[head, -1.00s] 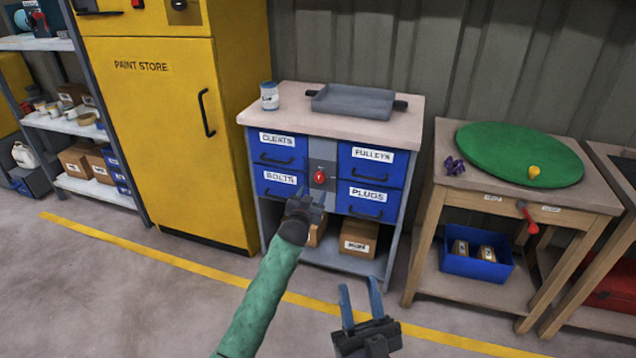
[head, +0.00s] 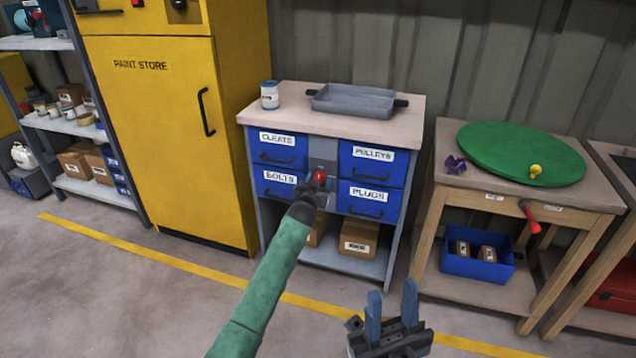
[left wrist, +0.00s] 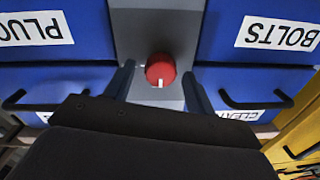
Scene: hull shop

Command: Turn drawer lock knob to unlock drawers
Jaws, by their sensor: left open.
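The red drawer lock knob (head: 320,176) sits on the grey centre panel (head: 322,150) between the blue drawers. In the left wrist view the knob (left wrist: 160,70) is round with a white mark pointing to the bottom of the picture. My left gripper (head: 315,186) is at the knob, and its open fingers (left wrist: 160,85) stand on either side of it with gaps. The drawers labelled CLEATS (head: 277,152), BOLTS (head: 275,184), PULLEYS (head: 372,165) and PLUGS (head: 368,197) are closed. My right gripper (head: 392,305) is open and empty, low in front of the cabinet.
A grey tray (head: 352,100) and a paint can (head: 269,95) stand on the cabinet top (head: 300,118). A yellow paint store cabinet (head: 160,140) is close on the left. A wooden bench (head: 500,195) with a green disc (head: 520,153) stands to the right.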

